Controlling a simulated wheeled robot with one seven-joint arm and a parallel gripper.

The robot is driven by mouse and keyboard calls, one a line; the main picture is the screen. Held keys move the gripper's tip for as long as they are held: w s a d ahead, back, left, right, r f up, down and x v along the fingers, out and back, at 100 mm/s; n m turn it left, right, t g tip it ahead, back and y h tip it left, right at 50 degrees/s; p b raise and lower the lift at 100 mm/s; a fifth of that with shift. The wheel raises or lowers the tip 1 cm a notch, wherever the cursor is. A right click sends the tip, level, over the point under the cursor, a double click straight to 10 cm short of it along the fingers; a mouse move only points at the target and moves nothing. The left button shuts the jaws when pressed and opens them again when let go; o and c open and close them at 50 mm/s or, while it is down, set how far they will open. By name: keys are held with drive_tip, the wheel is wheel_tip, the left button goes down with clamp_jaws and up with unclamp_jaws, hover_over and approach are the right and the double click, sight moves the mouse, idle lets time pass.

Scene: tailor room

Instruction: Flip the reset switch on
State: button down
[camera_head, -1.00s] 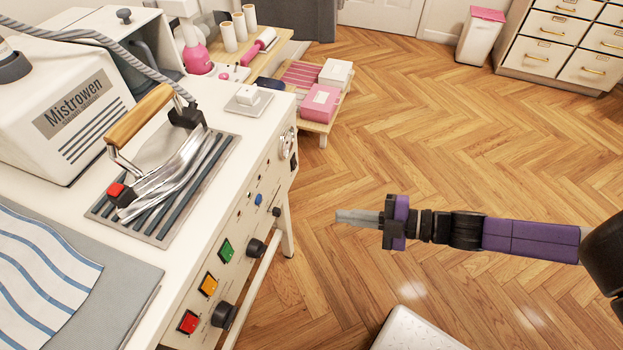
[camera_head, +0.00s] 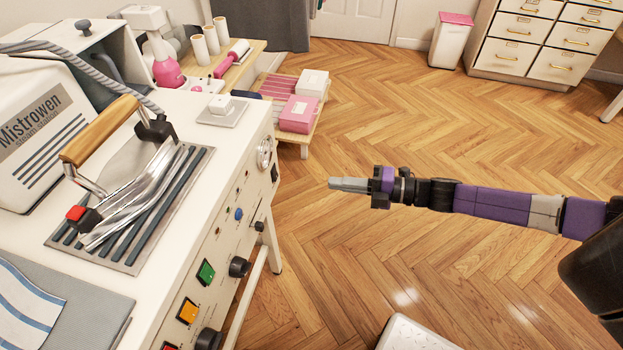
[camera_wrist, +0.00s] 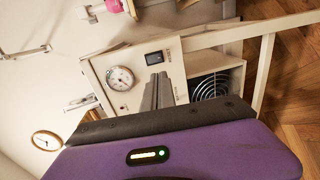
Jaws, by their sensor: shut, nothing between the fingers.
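The ironing station (camera_head: 190,240) has a front panel with a green button (camera_head: 205,272), an orange button (camera_head: 188,311), a blue button (camera_head: 239,213), black knobs and a gauge (camera_head: 264,152). A small black switch (camera_head: 274,172) sits beside the gauge near the panel's far end. In the wrist view the gauge (camera_wrist: 119,77) and the black switch (camera_wrist: 158,57) show beyond my fingers. I cannot read which control is labelled reset. My gripper (camera_head: 332,183) is shut and empty, over the floor to the right of the panel, apart from it. It also shows in the wrist view (camera_wrist: 158,92).
A steam iron (camera_head: 125,200) rests on a ribbed plate on the tabletop. A low wooden shelf with pink and white boxes (camera_head: 299,113) stands beyond the station. A table rail and legs (camera_head: 272,240) lie below the panel. The wood floor (camera_head: 450,130) is open to the right.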

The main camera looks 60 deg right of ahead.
sight(275, 174)
drive_tip(key=b+x, duration=0.1)
drive_tip(key=x, duration=1.2)
drive_tip(key=shift+w+a, duration=0.1)
drive_tip(key=shift+w, duration=0.05)
